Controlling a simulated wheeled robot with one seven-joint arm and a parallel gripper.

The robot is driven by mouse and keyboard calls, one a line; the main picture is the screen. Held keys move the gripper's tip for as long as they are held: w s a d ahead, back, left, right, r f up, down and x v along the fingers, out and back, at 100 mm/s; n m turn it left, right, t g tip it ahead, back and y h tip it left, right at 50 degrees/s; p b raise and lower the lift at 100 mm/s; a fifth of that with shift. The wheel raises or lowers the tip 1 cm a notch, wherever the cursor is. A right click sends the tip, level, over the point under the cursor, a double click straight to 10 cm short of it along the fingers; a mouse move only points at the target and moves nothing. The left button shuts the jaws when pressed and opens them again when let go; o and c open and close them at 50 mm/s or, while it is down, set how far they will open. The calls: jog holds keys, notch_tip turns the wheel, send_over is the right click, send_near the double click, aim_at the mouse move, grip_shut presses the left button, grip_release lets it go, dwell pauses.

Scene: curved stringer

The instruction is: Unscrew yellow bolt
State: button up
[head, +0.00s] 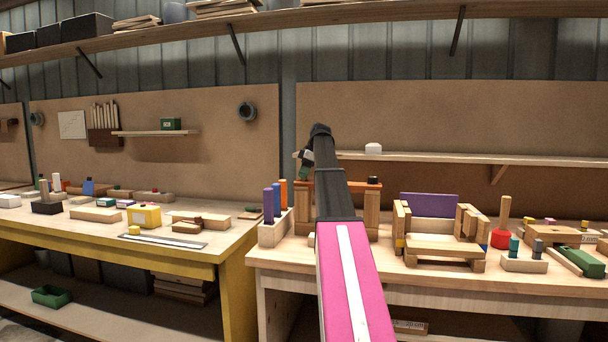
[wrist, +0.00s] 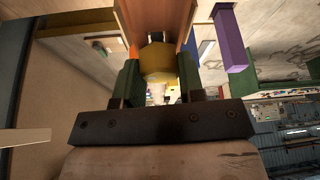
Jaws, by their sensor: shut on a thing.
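The yellow bolt (wrist: 157,63) shows in the wrist view as a rounded yellow head below a brown wooden piece (wrist: 155,14). My gripper (wrist: 158,80) has its green-padded fingers on both sides of the bolt head, shut on it. How far the bolt sits in the wood cannot be told. In the head view my gripper (head: 304,167) is partly hidden behind my arm, at the top of a brown wooden frame (head: 371,208) on the right bench. The held bolt is hidden there.
Purple and orange pegs in a wooden block (head: 274,234) stand just left of the frame. A chair-like wooden assembly (head: 443,250) stands to its right. A wall shelf (head: 450,157) runs behind. Several blocks crowd the left bench (head: 229,240).

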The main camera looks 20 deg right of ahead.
jog(key=shift+r+n+g, duration=0.1)
jog(key=shift+n+g, duration=0.2)
jog(key=shift+n, duration=0.8)
jog(key=shift+n+g+y, duration=0.3)
jog(key=shift+n+g, duration=0.1)
jog(key=shift+n, duration=0.4)
jog(key=o, duration=1)
jog(key=shift+o, duration=0.2)
